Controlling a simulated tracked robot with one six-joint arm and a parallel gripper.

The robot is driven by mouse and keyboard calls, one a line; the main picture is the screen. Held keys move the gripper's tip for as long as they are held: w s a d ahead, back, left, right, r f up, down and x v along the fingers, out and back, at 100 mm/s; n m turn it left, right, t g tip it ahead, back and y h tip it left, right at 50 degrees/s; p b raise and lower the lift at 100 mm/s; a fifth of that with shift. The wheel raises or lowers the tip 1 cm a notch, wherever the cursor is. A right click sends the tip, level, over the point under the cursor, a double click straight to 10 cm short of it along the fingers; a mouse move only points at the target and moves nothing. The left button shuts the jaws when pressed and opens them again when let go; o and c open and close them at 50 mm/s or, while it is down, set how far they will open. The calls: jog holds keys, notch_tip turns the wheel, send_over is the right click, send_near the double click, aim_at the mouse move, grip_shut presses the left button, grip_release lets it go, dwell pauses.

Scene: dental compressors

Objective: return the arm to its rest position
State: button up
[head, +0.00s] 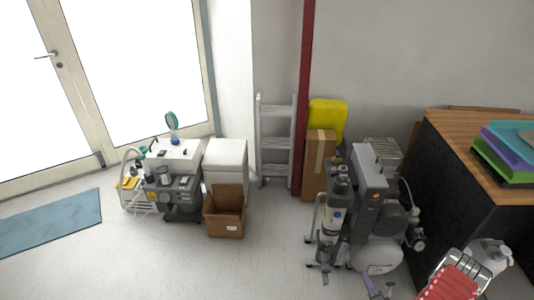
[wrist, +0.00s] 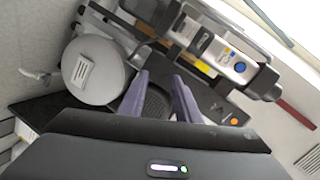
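My gripper (wrist: 160,76) shows in the wrist view as two lavender fingers, apart and with nothing between them, so it is open and empty. Beyond the fingers is the grey compressor (wrist: 215,97), with its pale round tank (wrist: 94,71) at left and a cylindrical unit (wrist: 222,54) with a blue button at upper right. I cannot tell the distance from the fingertips to it. In the head view the compressor (head: 369,190) stands on the floor at right, the cylindrical unit (head: 333,215) at its left side.
A wood-topped dark cabinet (head: 450,180) with stacked coloured trays (head: 505,155) stands at right. A red rack (head: 452,285) and a white jug (head: 490,255) are at lower right. An open cardboard box (head: 225,222) and smaller equipment (head: 175,185) stand left. The middle floor is clear.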

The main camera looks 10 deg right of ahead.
jog(key=w+d+r+n+g, duration=0.2)
jog(key=w+d+r+n, duration=0.1)
jog(key=w+r, duration=0.5)
jog(key=w+d+r+n+g, duration=0.25)
jog(key=w+r, duration=0.35)
jog(key=r, duration=0.5)
jog(key=w+a+r+n, duration=0.1)
jog(key=a+r, duration=0.2)
jog(key=r, duration=0.4)
jog(key=w+a+r+n+g+h, duration=0.1)
jog(key=w+a+r, duration=0.15)
jog(key=r, duration=0.45)
jog(key=w+a+r+n, duration=0.1)
jog(key=a+r, duration=0.3)
jog(key=r, duration=0.3)
jog(key=s+a+r+n+g, duration=0.1)
jog(key=s+a+r, duration=0.4)
jog(key=a+r, duration=0.3)
jog(key=s+a+r+n+g, duration=0.15)
jog(key=s+a+r, duration=0.25)
jog(key=a+r, duration=0.45)
jog(key=s+a+r+n+y, duration=0.2)
jog(key=s+a, duration=0.6)
jog(key=s, duration=0.2)
jog(key=s+a+r+n+g+y, duration=0.1)
jog(key=s+a+r+n, duration=0.1)
jog(key=s+a, duration=0.7)
jog(key=shift+s+n+y, duration=0.3)
jog(key=shift+s+y, duration=0.1)
jog(key=shift+s, duration=0.2)
